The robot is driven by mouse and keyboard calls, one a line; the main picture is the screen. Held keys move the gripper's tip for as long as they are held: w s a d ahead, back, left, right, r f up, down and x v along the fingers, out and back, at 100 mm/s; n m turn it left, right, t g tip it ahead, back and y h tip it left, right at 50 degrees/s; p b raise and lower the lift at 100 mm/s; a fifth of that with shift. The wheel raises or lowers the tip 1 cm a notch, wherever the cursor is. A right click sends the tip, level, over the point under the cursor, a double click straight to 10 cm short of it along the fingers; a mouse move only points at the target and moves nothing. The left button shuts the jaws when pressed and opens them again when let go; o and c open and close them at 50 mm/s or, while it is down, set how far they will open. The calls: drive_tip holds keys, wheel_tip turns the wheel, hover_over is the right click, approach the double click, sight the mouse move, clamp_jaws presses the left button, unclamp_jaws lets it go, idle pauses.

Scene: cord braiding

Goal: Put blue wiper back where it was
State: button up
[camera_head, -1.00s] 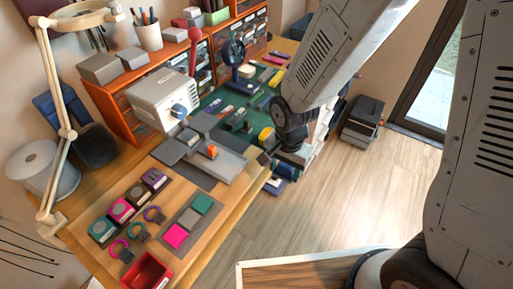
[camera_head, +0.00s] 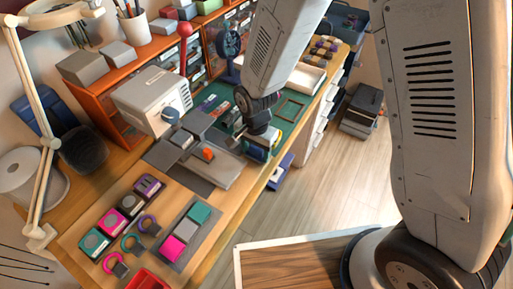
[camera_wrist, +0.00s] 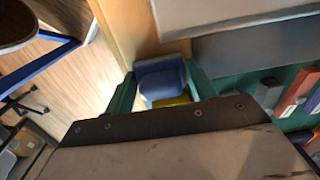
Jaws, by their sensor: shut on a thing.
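The blue wiper (camera_wrist: 162,78) is a rounded blue block between the two teal fingers of my gripper (camera_wrist: 160,88) in the wrist view. My gripper is shut on it. A yellow patch (camera_wrist: 172,102) shows right beside it; I cannot tell whether it is part of the wiper. In the head view my gripper (camera_head: 258,142) is low at the front edge of the workbench, just right of the grey machine's flat bed (camera_head: 222,170). My wrist hides most of the wiper there, and whether it touches the bench is unclear.
The grey machine (camera_head: 150,98) with a red-knobbed lever (camera_head: 184,32) stands left of my gripper. A green mat (camera_head: 290,108) lies beyond it. Coloured blocks and rings lie on the near bench, with a red bin (camera_head: 148,280). The wooden floor (camera_head: 330,190) is open at right.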

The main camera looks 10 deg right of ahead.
sight(256, 148)
drive_tip(key=shift+f, duration=0.15)
drive_tip(key=o, duration=1.2)
wheel_tip(256, 148, up, 12)
drive_tip(key=shift+r, duration=0.25)
